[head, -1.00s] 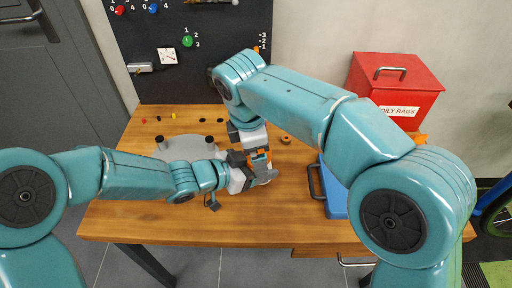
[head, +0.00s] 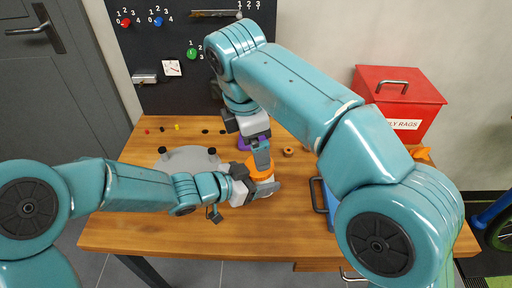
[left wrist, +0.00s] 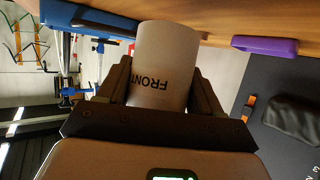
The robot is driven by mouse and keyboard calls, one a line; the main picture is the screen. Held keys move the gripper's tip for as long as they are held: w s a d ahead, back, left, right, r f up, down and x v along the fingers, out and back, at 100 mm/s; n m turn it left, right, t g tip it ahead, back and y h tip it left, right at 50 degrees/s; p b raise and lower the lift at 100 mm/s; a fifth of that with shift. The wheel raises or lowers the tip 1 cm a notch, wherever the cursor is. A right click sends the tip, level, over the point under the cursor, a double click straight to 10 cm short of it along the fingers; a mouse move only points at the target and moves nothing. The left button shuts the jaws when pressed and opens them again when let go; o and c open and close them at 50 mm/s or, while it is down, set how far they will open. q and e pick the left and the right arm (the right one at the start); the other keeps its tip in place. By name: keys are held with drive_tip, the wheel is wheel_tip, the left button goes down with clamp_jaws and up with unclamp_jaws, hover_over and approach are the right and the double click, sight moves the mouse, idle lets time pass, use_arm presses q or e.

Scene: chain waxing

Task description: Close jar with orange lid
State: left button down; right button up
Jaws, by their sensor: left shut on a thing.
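A white jar marked FRONT (left wrist: 165,62) is gripped between the two fingers of my left gripper (left wrist: 160,85) in the left wrist view. In the head view my left gripper (head: 262,189) is around the jar, which is mostly hidden, near the table's middle. The orange lid (head: 256,172) shows at the jar's top; how firmly it is seated cannot be told. My right gripper (head: 262,158) points down over the lid, its fingertip at or very near it. Whether its fingers are open or shut is unclear. The lid is out of sight in the left wrist view.
A purple thing (head: 243,144) is partly hidden behind my right gripper. A small brown ring (head: 289,152) lies to the right. A grey plate with black knobs (head: 186,160) is at left. A blue box (head: 325,205) and a red rags bin (head: 398,104) stand at right. The front left table is clear.

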sight(262, 177)
drive_tip(key=shift+s+a+r+n, duration=0.15)
drive_tip(key=shift+r+n, duration=0.15)
drive_tip(key=shift+r, duration=0.25)
drive_tip(key=shift+f, duration=0.1)
drive_tip(key=shift+w+d+f, duration=0.15)
drive_tip(key=shift+d+f, duration=0.05)
drive_tip(key=shift+f, duration=1.1)
drive_tip(key=shift+w+d+f, duration=0.2)
drive_tip(key=shift+f, duration=1.1)
drive_tip(key=shift+w+d+f, duration=0.15)
drive_tip(key=shift+d+f, duration=0.05)
drive_tip(key=shift+f, duration=1.1)
drive_tip(key=c, duration=1.1)
drive_tip(key=shift+o, duration=0.2)
drive_tip(key=m, duration=0.3)
